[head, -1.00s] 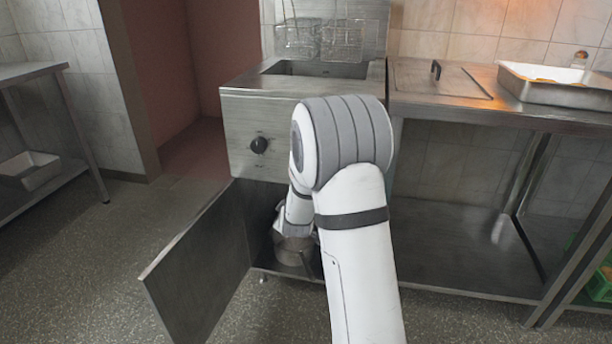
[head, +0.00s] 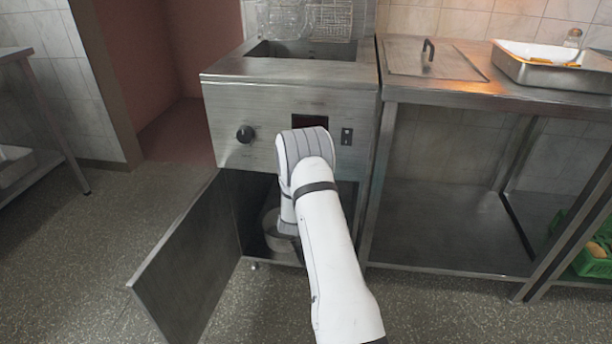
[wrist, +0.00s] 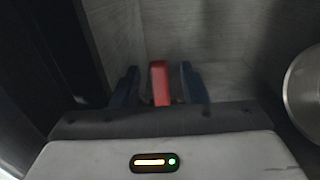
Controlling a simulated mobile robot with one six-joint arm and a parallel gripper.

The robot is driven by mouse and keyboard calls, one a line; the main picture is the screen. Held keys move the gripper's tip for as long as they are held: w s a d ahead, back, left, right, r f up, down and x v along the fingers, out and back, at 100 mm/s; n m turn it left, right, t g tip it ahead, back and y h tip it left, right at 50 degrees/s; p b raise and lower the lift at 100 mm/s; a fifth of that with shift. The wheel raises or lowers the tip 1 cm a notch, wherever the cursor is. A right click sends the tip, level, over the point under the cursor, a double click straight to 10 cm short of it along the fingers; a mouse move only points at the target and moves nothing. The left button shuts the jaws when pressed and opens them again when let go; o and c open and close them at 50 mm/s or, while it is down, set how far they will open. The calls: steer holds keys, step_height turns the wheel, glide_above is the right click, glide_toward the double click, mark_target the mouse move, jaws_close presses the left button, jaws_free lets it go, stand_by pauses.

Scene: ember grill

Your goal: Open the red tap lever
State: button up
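The red tap lever (wrist: 160,84) stands upright in the middle of the wrist view, in the dim space inside the cabinet. My gripper (wrist: 161,76) is open, with one dark finger on each side of the lever and a gap showing on both sides. In the head view my arm reaches into the open cabinet under the fryer (head: 290,100). The rest of the tap cannot be made out.
A round metal pot (head: 270,228) stands in the cabinet; its rim (wrist: 303,92) shows at the right of the wrist view. The cabinet door (head: 188,262) hangs open at the left. A steel table (head: 450,240) stands at the right. The floor in front is clear.

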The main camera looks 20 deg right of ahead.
steer(key=x, duration=0.3)
steer(key=shift+w+d+b, duration=0.1)
steer(key=shift+w+b, duration=0.05)
steer(key=shift+b, duration=0.2)
steer(key=shift+c, duration=0.2)
jaws_close()
